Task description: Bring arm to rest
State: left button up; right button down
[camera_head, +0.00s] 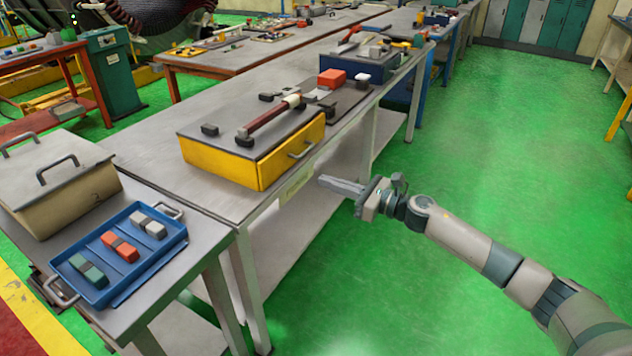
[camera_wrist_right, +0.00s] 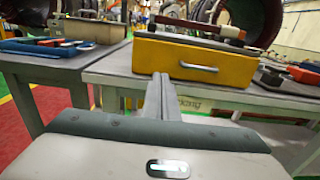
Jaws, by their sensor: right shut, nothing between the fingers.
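My right gripper (camera_head: 340,185) reaches in from the lower right in the head view. It is in the air over the green floor, just off the front edge of the grey workbench (camera_head: 150,155). Its fingers are together with nothing between them. In the right wrist view the closed fingers (camera_wrist_right: 160,97) point toward the bench front, below the yellow box (camera_wrist_right: 190,62). My left arm and gripper do not show in either view.
The yellow box (camera_head: 222,165) carries a red-handled tool. A blue tray (camera_head: 100,288) with three small blocks and a beige lidded box (camera_head: 75,200) stand at the left. More cluttered benches run to the back. The green floor (camera_head: 490,170) at right is clear.

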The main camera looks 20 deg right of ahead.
jog(key=shift+s+d+f, duration=0.1)
jog(key=shift+s+d, duration=0.2)
dwell(0.4)
jog(key=s+f+m+h, duration=0.35)
jog(key=f+m, duration=0.45)
jog(key=f, duration=0.3)
jog(key=s+a+f+m+h, duration=0.15)
jog(key=s+f+m, duration=0.25)
jog(key=f+m, duration=0.65)
jog(key=s+f+m+h, duration=0.35)
jog(key=f+m, duration=0.35)
jog(key=f, duration=0.6)
jog(key=s+a+f+m+g, duration=0.2)
jog(key=s+f+m, duration=0.3)
jog(key=s+f, duration=0.3)
jog(key=s+a+f+m+g+h, duration=0.1)
jog(key=s+a+f+m+g, duration=0.2)
jog(key=s, duration=1.2)
jog(key=s+a+f+m+g+h, duration=0.1)
jog(key=s+a+f+m+g, duration=0.2)
jog(key=s+f+m, duration=0.5)
jog(key=s+f, duration=0.3)
jog(key=f, duration=0.2)
jog(key=shift+s+a, duration=0.15)
jog(key=shift+a, duration=0.25)
jog(key=shift+f+m, duration=0.1)
jog(key=shift+m, duration=0.15)
